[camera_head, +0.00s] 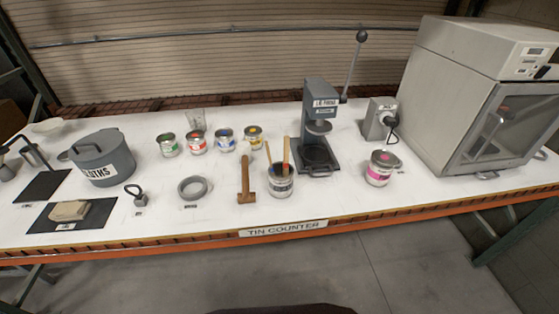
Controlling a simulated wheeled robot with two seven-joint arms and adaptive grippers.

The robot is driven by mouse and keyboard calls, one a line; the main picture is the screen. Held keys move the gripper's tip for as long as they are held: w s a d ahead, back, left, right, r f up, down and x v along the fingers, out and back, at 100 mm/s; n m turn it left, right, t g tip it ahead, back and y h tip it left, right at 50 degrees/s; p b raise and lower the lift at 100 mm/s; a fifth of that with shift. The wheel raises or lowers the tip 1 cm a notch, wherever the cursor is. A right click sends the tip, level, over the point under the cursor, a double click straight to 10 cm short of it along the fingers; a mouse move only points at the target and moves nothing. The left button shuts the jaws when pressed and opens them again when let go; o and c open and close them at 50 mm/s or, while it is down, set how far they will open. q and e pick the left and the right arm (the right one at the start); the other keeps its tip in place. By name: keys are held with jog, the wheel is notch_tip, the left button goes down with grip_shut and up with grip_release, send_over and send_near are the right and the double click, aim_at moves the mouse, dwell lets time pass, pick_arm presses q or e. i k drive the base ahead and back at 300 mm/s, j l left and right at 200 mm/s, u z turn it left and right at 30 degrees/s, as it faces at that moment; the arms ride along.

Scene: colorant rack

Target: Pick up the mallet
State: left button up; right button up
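The wooden mallet (246,182) lies on the white tabletop near the front edge, left of the middle. Neither of my grippers shows in the head view.
A tin holding wooden sticks (281,187) stands close right of the mallet. Several paint tins (225,140) stand behind, and a lever press (320,125) is at back right. A signed table edge (283,229) runs in front.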

aim_at(243, 148)
jog(key=j+z, duration=0.25)
jog(key=z, duration=0.2)
jog(key=j+z, duration=0.25)
jog(key=z, duration=0.2)
jog(key=k, duration=0.05)
